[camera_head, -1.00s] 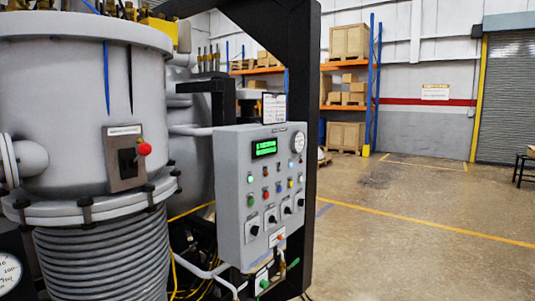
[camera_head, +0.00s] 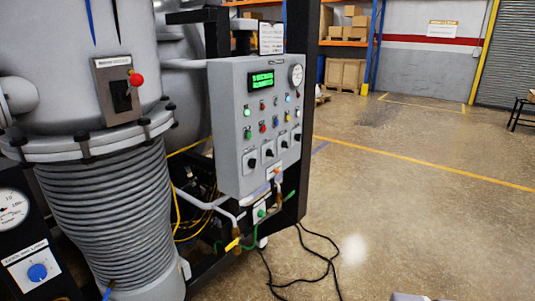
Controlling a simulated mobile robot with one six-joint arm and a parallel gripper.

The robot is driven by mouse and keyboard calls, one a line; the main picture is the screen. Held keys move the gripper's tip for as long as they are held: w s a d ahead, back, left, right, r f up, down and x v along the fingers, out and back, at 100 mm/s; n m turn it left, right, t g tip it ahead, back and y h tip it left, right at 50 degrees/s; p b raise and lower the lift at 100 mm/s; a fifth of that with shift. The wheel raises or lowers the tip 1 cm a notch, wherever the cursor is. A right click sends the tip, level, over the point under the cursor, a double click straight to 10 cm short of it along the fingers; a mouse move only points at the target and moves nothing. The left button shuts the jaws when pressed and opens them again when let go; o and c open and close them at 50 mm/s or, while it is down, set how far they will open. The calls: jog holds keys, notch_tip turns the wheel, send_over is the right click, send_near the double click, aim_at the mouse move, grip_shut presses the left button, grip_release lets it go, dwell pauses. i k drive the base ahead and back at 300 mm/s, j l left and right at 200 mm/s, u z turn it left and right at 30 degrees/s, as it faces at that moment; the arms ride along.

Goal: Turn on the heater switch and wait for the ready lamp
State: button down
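A grey control panel (camera_head: 228,150) is mounted beside the furnace, centre left. It carries a lit green display (camera_head: 262,81), a round gauge (camera_head: 296,75), rows of small coloured lamps and buttons, and several black rotary switches (camera_head: 252,163) below. A green lamp (camera_head: 247,112) at the panel's left looks lit. Labels are too small to read, so I cannot tell which control is the heater switch or which lamp is the ready lamp. A separate switch box (camera_head: 115,88) with a red-knobbed lever (camera_head: 136,80) is on the furnace body.
The ribbed furnace column (camera_head: 105,215) stands at the left, with a blue knob (camera_head: 37,272) on a plate beside it. Black cables (camera_head: 325,268) lie on the floor below the panel. Open floor (camera_head: 420,220) extends right, towards shelving and a shutter.

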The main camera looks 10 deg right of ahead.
aim_at(269, 153)
jog(key=i+j+z, duration=0.1)
jog(key=i, duration=0.45)
jog(key=i+j+z, duration=0.1)
jog(key=i, duration=0.45)
jog(key=i+j+z, duration=0.1)
jog(key=i+j, duration=0.15)
jog(key=i, duration=0.3)
